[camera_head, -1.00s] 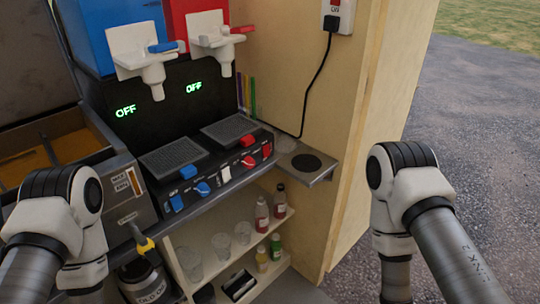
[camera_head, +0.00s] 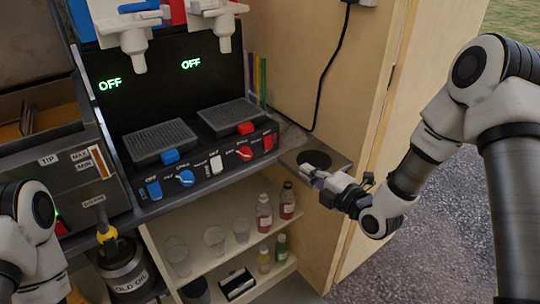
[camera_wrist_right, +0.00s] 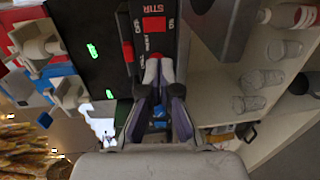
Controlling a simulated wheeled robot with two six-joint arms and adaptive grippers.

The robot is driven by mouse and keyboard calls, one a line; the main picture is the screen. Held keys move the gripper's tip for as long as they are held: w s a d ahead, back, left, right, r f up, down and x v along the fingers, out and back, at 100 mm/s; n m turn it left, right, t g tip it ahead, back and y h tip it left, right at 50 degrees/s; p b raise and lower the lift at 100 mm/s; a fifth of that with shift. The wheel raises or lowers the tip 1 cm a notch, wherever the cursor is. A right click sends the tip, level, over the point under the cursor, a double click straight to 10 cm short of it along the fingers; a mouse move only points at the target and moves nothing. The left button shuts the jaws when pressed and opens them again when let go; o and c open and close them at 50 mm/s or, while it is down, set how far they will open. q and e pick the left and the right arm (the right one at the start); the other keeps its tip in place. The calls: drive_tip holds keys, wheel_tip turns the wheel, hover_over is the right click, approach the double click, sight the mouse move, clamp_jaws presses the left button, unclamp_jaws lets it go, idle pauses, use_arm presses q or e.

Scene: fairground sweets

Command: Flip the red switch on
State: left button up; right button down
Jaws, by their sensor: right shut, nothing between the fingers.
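The red switch (camera_head: 268,142) is at the right end of the black control panel (camera_head: 205,170); it also shows in the right wrist view (camera_wrist_right: 153,24) near the top, by the label STIR. My right gripper (camera_head: 308,173) is shut and empty. It is just right of the panel, near the round dark pad on the side shelf, apart from the switch. In the right wrist view its fingertips (camera_wrist_right: 162,64) point towards the panel. Both green displays above the panel read OFF. My left arm shows at the lower left, but its gripper is out of view.
The panel also has a red knob (camera_head: 245,153), a white switch (camera_head: 216,162), a blue knob (camera_head: 186,178) and a blue switch (camera_head: 154,190). Two dispensers hang above grated trays. A wooden wall (camera_head: 345,75) stands right of the panel. Cups and bottles fill the shelf below.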

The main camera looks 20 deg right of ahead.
drive_tip(key=p+x, duration=0.1)
drive_tip(key=x, duration=1.3)
drive_tip(key=shift+f, duration=0.1)
drive_tip(key=shift+d, duration=0.1)
drive_tip(key=shift+w+f+t+b, duration=0.25)
drive_tip(key=shift+f+t+b, duration=0.1)
drive_tip(key=shift+b, duration=0.75)
drive_tip(key=shift+r+p, duration=0.25)
drive_tip(key=shift+p, duration=0.1)
approach(269, 147)
drive_tip(key=v, duration=0.4)
drive_tip(key=shift+s+d, duration=0.1)
drive_tip(key=shift+d, duration=0.1)
